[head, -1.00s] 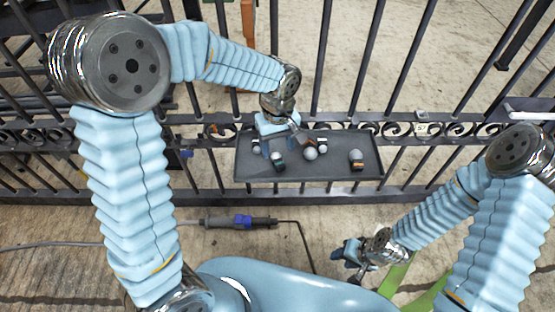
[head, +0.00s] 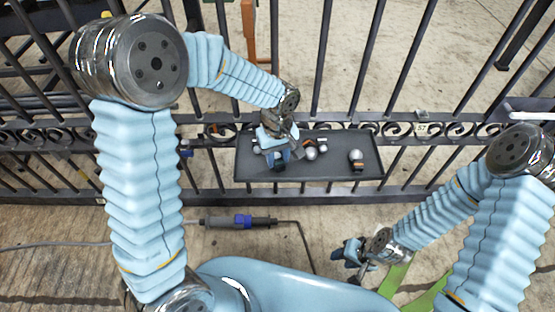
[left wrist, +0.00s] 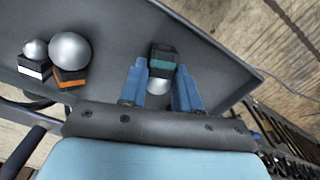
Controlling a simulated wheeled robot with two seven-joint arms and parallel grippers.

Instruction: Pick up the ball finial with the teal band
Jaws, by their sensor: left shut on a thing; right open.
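The ball finial with the teal band (left wrist: 162,63) has a dark block base and a silver ball, and sits between the blue fingers of my left gripper (left wrist: 160,72) in the left wrist view. The left gripper is shut on it. In the head view my left gripper (head: 281,156) is over the left part of the dark tray (head: 340,171), and mostly hides the finial. I cannot tell whether the finial is clear of the tray. My right gripper (head: 352,257) is open and empty, low and well apart from the tray.
A finial with an orange band (left wrist: 72,62) and a smaller one with a white band (left wrist: 35,62) stand close by. Another finial (head: 357,160) stands at the tray's right. A dark barred gate (head: 400,60) rises behind the tray. A cable connector (head: 240,222) lies in front.

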